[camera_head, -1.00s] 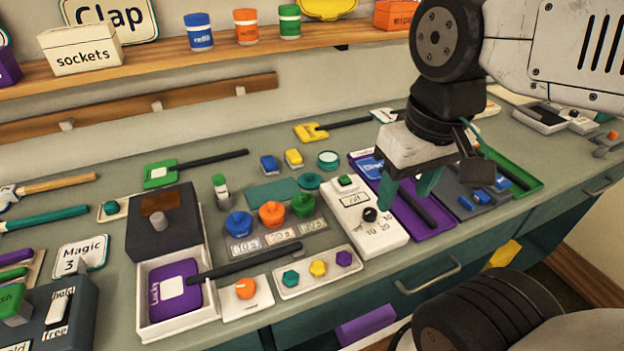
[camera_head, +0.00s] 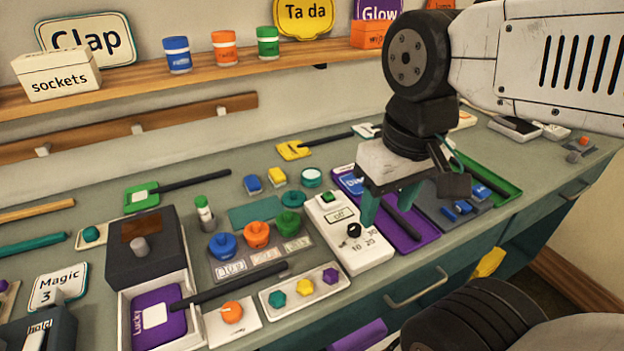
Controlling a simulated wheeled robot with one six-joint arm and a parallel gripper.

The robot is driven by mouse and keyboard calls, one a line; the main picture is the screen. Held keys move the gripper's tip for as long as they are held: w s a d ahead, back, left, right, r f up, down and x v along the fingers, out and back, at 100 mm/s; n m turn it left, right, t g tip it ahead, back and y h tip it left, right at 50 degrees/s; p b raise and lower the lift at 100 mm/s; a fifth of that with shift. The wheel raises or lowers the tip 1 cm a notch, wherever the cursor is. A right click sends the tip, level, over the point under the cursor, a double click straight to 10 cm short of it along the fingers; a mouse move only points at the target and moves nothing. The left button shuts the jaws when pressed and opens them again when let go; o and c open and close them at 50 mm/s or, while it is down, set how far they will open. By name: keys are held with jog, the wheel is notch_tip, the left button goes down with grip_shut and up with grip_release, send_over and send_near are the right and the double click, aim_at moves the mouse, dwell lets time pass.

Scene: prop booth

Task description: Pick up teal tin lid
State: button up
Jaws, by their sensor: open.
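A flat teal disc (camera_head: 293,194), which looks like the tin lid, lies on the bench behind the green knob, which hides part of its front edge. A small round teal tin (camera_head: 312,177) with a pale top stands just behind it to the right. My gripper (camera_head: 388,203) is to the right of both, pointing down with its two teal fingers apart and nothing between them. It shows in front of the purple tray and beside the white dial box, apart from the lid.
The white dial box (camera_head: 347,240) stands between my gripper and the lid. Blue, orange and green knobs (camera_head: 256,235) sit in front of the lid on a grey panel. A teal mat (camera_head: 254,215) lies to its left. Small blue and yellow blocks (camera_head: 277,176) stand behind.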

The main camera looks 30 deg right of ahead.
jog(key=shift+c, duration=1.2)
jog(key=m+g, duration=0.2)
jog(key=m, duration=0.1)
send_over(293, 192)
notch_tip(293, 192, down, 10)
jog(key=shift+f, duration=0.1)
jog(key=shift+w+t, duration=0.2)
jog(key=shift+t, duration=0.1)
jog(key=shift+d+f, duration=0.15)
jog(key=shift+f, duration=0.2)
notch_tip(293, 192, down, 7)
jog(key=shift+s+r, duration=0.1)
jog(key=shift+s, duration=0.05)
grip_shut()
